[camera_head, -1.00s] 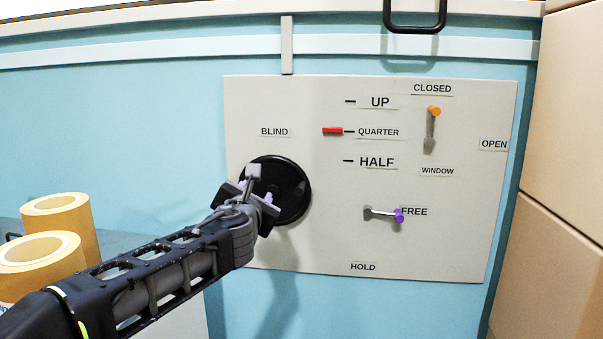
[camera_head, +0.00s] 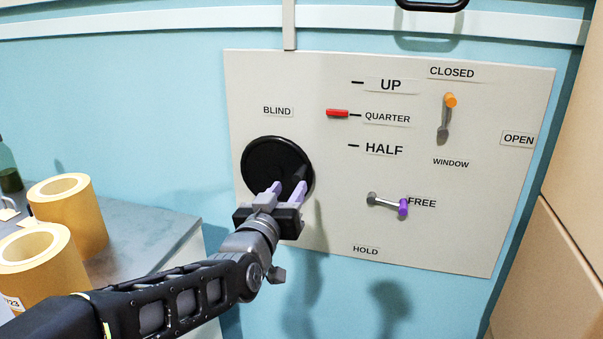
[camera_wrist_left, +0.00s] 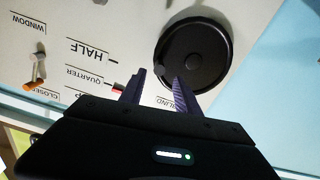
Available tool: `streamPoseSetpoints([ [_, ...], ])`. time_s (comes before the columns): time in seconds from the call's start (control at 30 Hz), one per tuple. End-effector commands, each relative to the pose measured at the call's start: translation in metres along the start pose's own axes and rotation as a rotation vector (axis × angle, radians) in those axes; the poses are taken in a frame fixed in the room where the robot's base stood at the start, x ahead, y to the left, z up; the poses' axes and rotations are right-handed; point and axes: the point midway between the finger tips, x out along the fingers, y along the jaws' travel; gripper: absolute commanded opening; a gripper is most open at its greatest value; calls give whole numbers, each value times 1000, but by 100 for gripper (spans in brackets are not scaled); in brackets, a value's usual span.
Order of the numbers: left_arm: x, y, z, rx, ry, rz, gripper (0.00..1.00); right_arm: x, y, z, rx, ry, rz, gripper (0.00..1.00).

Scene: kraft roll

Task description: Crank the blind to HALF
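The black round blind crank (camera_head: 262,160) is on the pale panel beside the BLIND label; it also shows in the left wrist view (camera_wrist_left: 197,58). Its dark handle (camera_head: 301,172) is at the disc's lower right. My left gripper (camera_head: 286,188) is at that edge, its two purple-padded fingers apart. In the left wrist view the handle appears near the fingertips, between them; I cannot tell whether they touch it. The red blind marker (camera_head: 338,113) is level with QUARTER, above the HALF mark (camera_head: 384,149). My right gripper is not in view.
The purple-tipped lever (camera_head: 402,207) points at FREE, with HOLD below. The orange-tipped window lever (camera_head: 450,100) points up toward CLOSED. Two kraft rolls (camera_head: 70,216) (camera_head: 45,268) stand on the grey counter at left. A tan box wall (camera_head: 560,210) bounds the right side.

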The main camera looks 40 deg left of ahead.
Motion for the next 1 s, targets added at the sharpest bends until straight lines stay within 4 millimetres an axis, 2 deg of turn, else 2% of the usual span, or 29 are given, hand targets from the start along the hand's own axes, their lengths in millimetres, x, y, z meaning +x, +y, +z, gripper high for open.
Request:
streamPoseSetpoints([
  [0.37, 5, 1, 0, 5, -3, 2, 39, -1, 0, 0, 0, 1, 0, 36],
  [0.57, 26, 1, 0, 6, -5, 3, 39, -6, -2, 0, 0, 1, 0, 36],
  [0.8, 62, 1, -1, 7, -4, 3, 39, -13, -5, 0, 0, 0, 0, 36],
  [1.0, 77, 1, 0, 7, -3, 4, 39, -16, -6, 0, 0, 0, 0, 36],
])
